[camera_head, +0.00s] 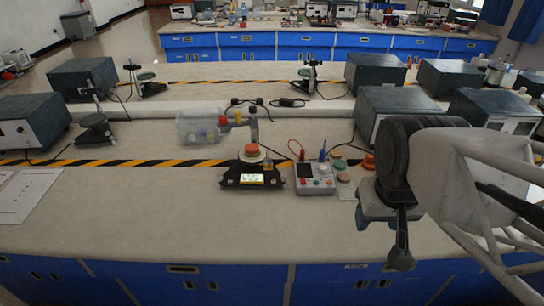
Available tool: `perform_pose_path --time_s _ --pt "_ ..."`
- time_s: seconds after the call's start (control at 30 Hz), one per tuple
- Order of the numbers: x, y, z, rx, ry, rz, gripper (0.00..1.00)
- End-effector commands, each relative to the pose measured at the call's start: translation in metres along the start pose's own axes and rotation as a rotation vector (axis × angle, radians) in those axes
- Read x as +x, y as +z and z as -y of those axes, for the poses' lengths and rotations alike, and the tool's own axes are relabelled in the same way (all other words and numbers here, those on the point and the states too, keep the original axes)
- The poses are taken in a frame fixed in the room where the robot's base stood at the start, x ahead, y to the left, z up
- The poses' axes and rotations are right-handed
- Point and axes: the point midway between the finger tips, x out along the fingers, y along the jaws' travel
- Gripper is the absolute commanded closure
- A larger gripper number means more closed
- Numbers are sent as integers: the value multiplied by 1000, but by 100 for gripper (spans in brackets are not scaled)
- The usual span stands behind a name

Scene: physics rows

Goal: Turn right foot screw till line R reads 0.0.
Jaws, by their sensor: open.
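A low black device (228,180) with a small lit yellow-green display (252,179) stands on the near bench, just left of centre. An orange-topped round part sits above it. Its foot screws are too small to tell apart, and the display's figures, including any line R, cannot be read. My gripper (384,240) is open and empty at the right, over the front part of the bench. It is well to the right of the device and touches nothing that I can see.
A grey control box (316,179) with a dark screen and knobs stands just right of the device, with red and blue leads. A clear bin (199,127) is behind left. Dark instrument boxes (397,107) stand behind right. The bench front is clear.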

Motion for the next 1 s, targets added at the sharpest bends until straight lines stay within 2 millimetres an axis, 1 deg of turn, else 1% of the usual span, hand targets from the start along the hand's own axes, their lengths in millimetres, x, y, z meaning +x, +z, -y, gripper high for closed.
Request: perform_pose_path --time_s 0.83,1.0 --pt "0 0 0 0 0 0 49" --pt "1 -6 1 2 -1 3 49"
